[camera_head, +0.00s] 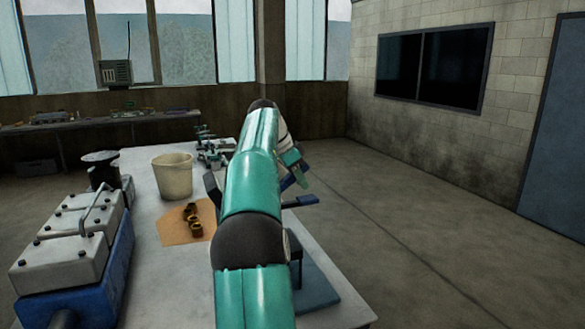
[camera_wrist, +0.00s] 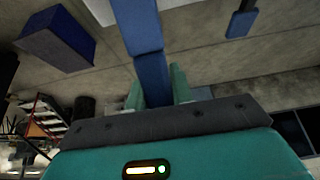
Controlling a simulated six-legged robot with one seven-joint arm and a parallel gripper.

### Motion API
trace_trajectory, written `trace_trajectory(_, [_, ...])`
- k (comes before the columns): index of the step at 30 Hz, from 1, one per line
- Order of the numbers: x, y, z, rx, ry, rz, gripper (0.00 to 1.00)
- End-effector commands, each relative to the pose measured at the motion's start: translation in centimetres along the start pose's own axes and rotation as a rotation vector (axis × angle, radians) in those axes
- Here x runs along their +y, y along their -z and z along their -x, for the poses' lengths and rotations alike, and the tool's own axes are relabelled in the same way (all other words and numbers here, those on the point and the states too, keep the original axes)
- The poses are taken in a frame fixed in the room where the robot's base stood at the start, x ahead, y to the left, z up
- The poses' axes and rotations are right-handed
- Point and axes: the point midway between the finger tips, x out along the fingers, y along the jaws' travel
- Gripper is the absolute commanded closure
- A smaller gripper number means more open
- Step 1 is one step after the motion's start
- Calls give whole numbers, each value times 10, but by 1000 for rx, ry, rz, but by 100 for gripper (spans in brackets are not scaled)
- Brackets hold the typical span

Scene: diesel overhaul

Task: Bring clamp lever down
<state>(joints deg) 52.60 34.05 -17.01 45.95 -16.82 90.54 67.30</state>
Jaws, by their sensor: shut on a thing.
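A blue bar that looks like the clamp lever (camera_wrist: 138,25) runs from the top of the wrist view down between my gripper's two green fingers. My gripper (camera_wrist: 160,88) is shut on its near end. In the head view my gripper (camera_head: 293,166) is at the end of my arm, above the right side of the table, with blue parts just below it. My arm hides much of the clamp, so the lever's full angle cannot be told.
The table (camera_head: 150,245) holds a blue engine block (camera_head: 118,262) with grey covers at left, a cream bucket (camera_head: 173,176), and brass-coloured parts (camera_head: 193,218) on a tan sheet. Small green-and-white devices (camera_head: 213,150) stand farther back. The floor right of the table is clear.

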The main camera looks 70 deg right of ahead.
Motion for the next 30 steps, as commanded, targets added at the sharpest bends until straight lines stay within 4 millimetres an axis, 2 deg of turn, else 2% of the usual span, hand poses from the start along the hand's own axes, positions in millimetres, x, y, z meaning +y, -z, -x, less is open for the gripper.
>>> trace_trajectory(1, [1, 3, -11, -44, -3, -6, 100])
trace_trajectory(6, [1, 1, -44, -207, -3, -5, 100])
trace_trajectory(15, [1, -13, -92, -458, -2, -3, 100])
trace_trajectory(21, [1, -23, -112, -571, -2, -3, 100])
trace_trajectory(30, [0, -32, -124, -645, -2, 0, 100])
